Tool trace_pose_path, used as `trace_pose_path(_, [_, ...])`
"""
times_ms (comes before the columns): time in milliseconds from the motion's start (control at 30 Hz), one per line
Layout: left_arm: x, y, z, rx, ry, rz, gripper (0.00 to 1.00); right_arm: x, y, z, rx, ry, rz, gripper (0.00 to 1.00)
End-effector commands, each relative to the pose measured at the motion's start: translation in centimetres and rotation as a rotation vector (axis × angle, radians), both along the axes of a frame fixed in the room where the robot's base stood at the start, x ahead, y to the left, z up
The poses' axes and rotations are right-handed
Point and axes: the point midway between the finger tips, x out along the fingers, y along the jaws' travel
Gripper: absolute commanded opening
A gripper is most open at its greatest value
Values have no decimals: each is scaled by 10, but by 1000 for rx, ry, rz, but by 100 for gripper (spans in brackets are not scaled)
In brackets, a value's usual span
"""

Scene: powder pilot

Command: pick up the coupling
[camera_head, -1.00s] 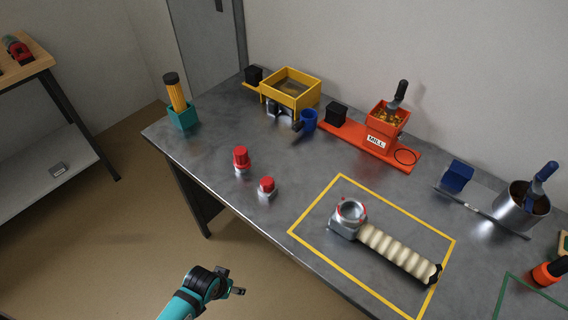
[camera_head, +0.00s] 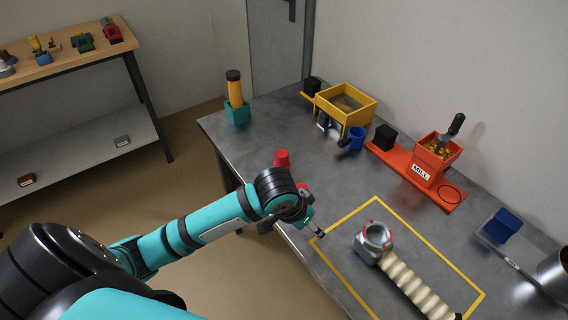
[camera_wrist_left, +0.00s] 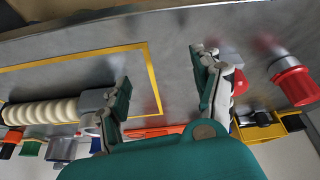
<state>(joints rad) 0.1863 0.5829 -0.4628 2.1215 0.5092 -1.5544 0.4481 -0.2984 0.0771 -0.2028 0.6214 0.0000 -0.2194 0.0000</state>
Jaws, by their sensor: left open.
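The grey metal coupling (camera_head: 367,248), with a round ring on top and small red marks, sits inside the yellow outline on the bench. A cream ribbed hose (camera_head: 415,287) runs from it toward the lower right. In the left wrist view the coupling (camera_wrist_left: 93,100) lies to the left, partly hidden behind a finger, with the hose (camera_wrist_left: 45,112) beyond it. My left gripper (camera_head: 318,231) is open and empty at the near left corner of the outline, apart from the coupling. Its two spread fingers show in the left wrist view (camera_wrist_left: 162,66). My right gripper is not in view.
A red-capped piece (camera_head: 281,159) stands left of the outline; a second shows in the wrist view (camera_wrist_left: 240,82), mostly hidden by my arm in the head view. Behind are a yellow sieve box (camera_head: 345,106), a blue cup (camera_head: 356,138) and an orange mill (camera_head: 437,158). The bench edge is close.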

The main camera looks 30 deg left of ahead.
Motion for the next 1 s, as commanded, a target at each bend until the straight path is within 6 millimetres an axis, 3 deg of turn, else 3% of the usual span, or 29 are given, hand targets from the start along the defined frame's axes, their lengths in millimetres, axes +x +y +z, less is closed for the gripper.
trace_pose_path(33, [19, 14, 15, 23, -10, 22, 66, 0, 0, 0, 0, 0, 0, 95])
trace_pose_path(233, [71, 84, 78, 69, 8, 217, 66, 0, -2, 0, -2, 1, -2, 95])
trace_pose_path(400, [90, 141, 130, 66, 19, 411, 66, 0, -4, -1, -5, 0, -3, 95])
trace_pose_path(533, [94, 163, 153, 50, 21, 500, 66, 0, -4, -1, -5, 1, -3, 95])
trace_pose_path(667, [96, 170, 152, 43, 26, 528, 66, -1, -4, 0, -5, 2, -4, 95])
trace_pose_path(1000, [122, 177, 88, 44, 27, 526, 66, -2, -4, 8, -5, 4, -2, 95])
